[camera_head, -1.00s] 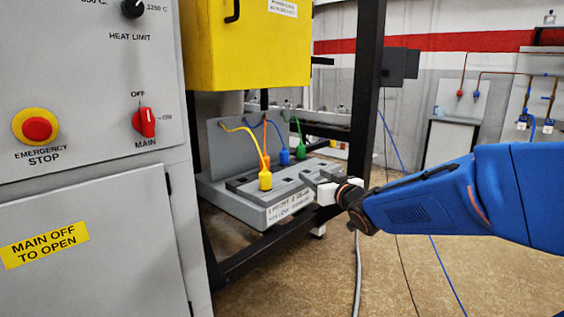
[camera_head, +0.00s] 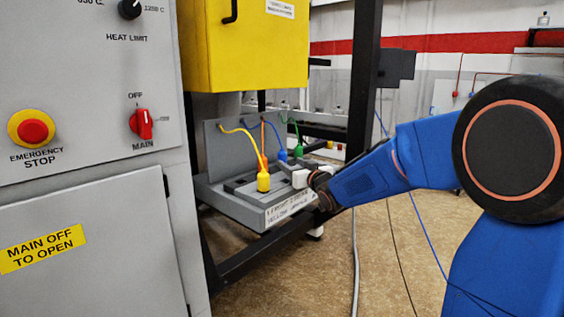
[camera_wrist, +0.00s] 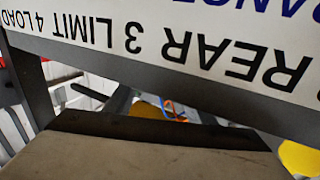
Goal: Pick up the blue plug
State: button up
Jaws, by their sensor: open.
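The blue plug (camera_head: 282,155) stands upright on the grey socket block (camera_head: 222,202), with a blue cable rising from it to the panel behind. It is behind the yellow plug (camera_head: 263,182) and left of the green plug (camera_head: 299,150). My gripper (camera_head: 291,166) is open at the block's right side, close to the blue plug in the picture, with nothing seen between its jaws. Whether it touches the plug or the block I cannot tell. In the wrist view, a printed white label (camera_wrist: 210,45) appears upside down and close; the blue plug is not clearly visible there.
An orange cable (camera_head: 264,140) runs down behind the yellow plug. A yellow box (camera_head: 245,45) hangs above the block. A black frame post (camera_head: 364,80) stands behind my arm. The grey control cabinet (camera_head: 85,185) is at left; open floor (camera_head: 405,270) is at right.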

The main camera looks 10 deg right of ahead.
aim_at(284, 158)
jog(key=shift+x, duration=3.15)
jog(key=shift+r, duration=0.15)
jog(key=c, duration=1.2)
